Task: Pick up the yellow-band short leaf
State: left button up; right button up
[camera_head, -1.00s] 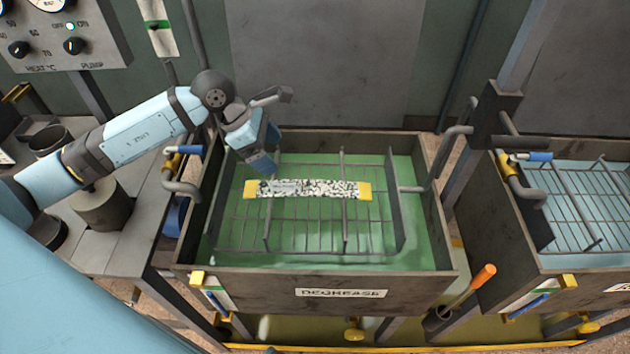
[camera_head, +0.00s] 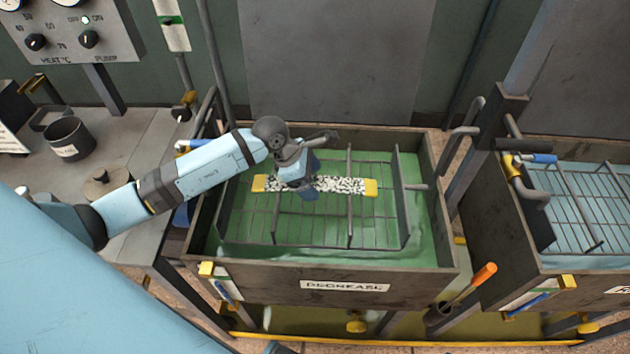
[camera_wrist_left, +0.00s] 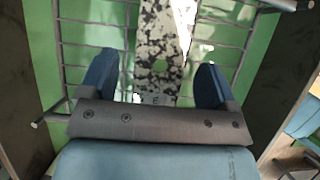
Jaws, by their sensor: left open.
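The yellow-band short leaf (camera_head: 335,184) is a flat, black-and-white speckled bar with yellow ends. It lies across the wire rack (camera_head: 384,233) in the degrease tank (camera_head: 270,275). My left gripper (camera_head: 309,192) is over the leaf, left of its middle, and hides part of it. In the left wrist view the blue fingers (camera_wrist_left: 152,85) are open, one on each side of the speckled leaf (camera_wrist_left: 164,40), with gaps between. I cannot tell how far the fingertips reach down beside it. My right gripper is not in view.
The tank holds green liquid and has raised walls around the rack. A second tank (camera_head: 590,268) with a blue-lit rack stands at the right. An orange-handled tool (camera_head: 470,290) stands at the front right corner. A grey bench (camera_head: 50,185) with a cup (camera_head: 68,138) is at the left.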

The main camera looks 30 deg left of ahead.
pick_arm(q)
jog(key=shift+d+f, duration=0.1)
jog(key=shift+f, duration=0.15)
jog(key=c, duration=1.3)
jog(key=shift+w+r, duration=0.1)
jog(key=shift+r, duration=0.15)
